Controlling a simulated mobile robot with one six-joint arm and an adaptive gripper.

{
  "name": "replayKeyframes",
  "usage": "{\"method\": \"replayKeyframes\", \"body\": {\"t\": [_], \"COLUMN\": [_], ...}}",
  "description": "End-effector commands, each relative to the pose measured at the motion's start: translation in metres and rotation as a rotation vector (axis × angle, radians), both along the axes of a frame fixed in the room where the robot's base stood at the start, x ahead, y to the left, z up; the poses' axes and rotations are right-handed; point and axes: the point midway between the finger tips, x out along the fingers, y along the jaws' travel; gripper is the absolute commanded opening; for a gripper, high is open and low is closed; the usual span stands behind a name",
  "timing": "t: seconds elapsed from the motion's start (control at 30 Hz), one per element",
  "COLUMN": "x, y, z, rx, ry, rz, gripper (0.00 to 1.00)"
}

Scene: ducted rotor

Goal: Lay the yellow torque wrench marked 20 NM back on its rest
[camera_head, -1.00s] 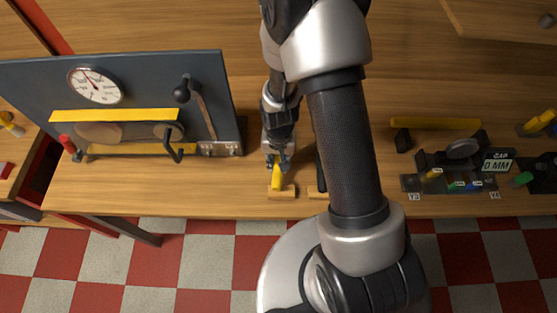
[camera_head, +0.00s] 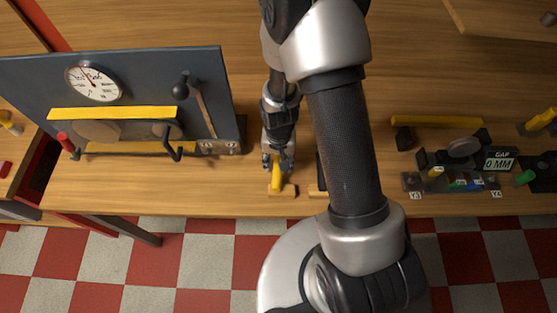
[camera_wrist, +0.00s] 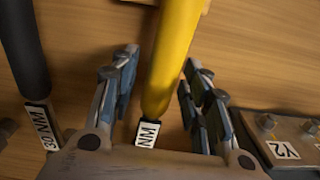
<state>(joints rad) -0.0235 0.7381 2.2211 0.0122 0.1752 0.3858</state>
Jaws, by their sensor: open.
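The yellow torque wrench (camera_head: 277,179) lies at a small wooden rest (camera_head: 289,191) near the front edge of the bench. In the wrist view its yellow handle (camera_wrist: 173,58) runs between my gripper's open fingers, apart from both. Its label is partly covered by my gripper, so only "NM" reads. My gripper (camera_wrist: 158,95) is open around the handle; in the head view my gripper (camera_head: 278,163) is at the handle's far end. I cannot tell whether the handle bears fully on the rest.
A dark wrench marked 30 NM (camera_wrist: 25,50) lies close left in the wrist view. A plate marked Y2 (camera_wrist: 285,145) is close right. A dark panel with a dial gauge (camera_head: 93,83) stands left. A fixture with a "0 MM" gap display (camera_head: 499,160) stands right.

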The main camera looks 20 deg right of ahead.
Motion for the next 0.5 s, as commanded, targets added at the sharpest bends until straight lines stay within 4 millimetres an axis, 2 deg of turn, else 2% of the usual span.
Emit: {"method": "replayKeyframes", "body": {"t": [0.33, 0.5], "x": [0.0, 0.001], "y": [0.0, 0.0], "z": [0.001, 0.019], "rx": [0.0, 0.0], "ry": [0.001, -0.003], "rz": [0.0, 0.0], "gripper": [0.47, 0.47]}}
